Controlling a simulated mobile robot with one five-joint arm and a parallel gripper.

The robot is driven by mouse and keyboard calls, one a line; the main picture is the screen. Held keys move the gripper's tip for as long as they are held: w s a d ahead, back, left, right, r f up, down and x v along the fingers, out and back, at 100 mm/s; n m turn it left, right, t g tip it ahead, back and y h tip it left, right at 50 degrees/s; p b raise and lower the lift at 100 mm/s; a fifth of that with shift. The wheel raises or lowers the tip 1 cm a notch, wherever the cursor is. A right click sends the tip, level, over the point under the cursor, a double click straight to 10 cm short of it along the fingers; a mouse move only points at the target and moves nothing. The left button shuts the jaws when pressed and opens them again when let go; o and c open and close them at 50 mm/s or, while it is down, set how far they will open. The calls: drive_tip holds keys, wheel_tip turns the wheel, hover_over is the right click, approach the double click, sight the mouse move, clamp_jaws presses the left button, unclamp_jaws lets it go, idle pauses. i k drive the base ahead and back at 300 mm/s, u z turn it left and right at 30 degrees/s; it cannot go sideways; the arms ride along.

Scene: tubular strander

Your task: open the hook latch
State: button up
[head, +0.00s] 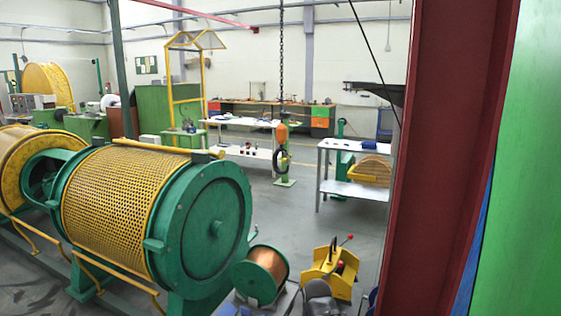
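A dark hook (280,161) hangs below an orange block (282,133) on a long chain (281,65), in the middle of the head view. The hook is some way off, in front of a white table. Any latch on it is too small to make out, so I cannot tell whether it is open or shut. No other hook latch can be clearly seen. My gripper is not clearly seen in this view. Dark grey parts at the bottom edge may be mine, but no fingertips show.
A green and yellow strander drum (130,205) fills the left. A red column (435,160) blocks the right. Grey floor (285,215) is clear beyond the spool.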

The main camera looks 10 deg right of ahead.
sight(286, 159)
drive_tip(key=z, duration=0.1)
drive_tip(key=k, duration=0.5)
drive_tip(key=u, duration=0.8)
drive_tip(key=i, duration=1.75)
drive_tip(key=u, duration=0.7)
